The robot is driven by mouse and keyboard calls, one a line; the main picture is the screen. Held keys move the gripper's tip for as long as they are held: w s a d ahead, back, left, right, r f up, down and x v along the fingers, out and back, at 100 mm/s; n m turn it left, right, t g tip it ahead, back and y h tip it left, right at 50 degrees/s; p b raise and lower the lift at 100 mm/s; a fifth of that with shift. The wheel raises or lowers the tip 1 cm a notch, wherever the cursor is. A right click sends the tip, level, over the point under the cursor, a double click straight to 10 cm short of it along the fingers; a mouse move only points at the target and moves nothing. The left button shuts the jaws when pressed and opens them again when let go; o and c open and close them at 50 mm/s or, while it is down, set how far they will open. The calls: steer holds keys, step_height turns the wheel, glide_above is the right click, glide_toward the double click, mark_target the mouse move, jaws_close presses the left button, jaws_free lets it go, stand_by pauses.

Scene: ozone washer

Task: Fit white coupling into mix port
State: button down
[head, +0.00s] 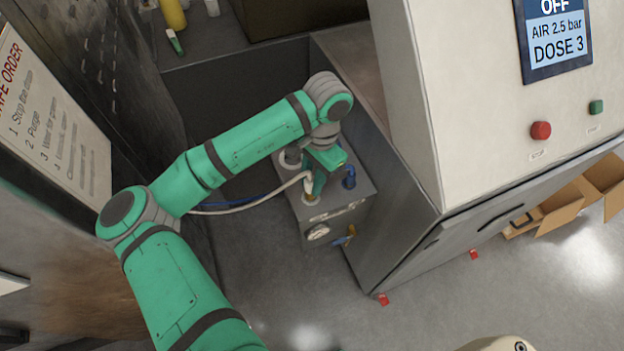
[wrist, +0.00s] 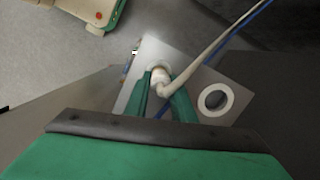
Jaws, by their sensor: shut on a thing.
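My gripper (wrist: 164,86) is shut on the white coupling (wrist: 159,77) at the end of a white hose (wrist: 205,55). In the head view, my gripper (head: 314,184) points down over the front left part of the grey box's top (head: 366,192). The white coupling (head: 308,182) is above a brass-coloured fitting (head: 310,197) there. I cannot tell whether they are joined or only close. A round port with a white ring (wrist: 215,100) lies to the right in the wrist view, apart from the coupling. Port labels are too small to read, so I cannot tell which is the mix port.
A blue coupling (head: 349,182) stands on the box's right side, and a blue hose (head: 235,201) runs left. The white cabinet (head: 470,110) stands close on the right. Floor in front is open.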

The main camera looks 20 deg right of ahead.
steer(key=shift+f, duration=1.7)
stand_by(0.3)
steer(key=c, duration=1.4)
jaws_free()
step_height(320, 180, up, 11)
steer(key=d, duration=0.1)
steer(key=shift+w+d+f, duration=0.2)
steer(key=shift+w+d, duration=0.05)
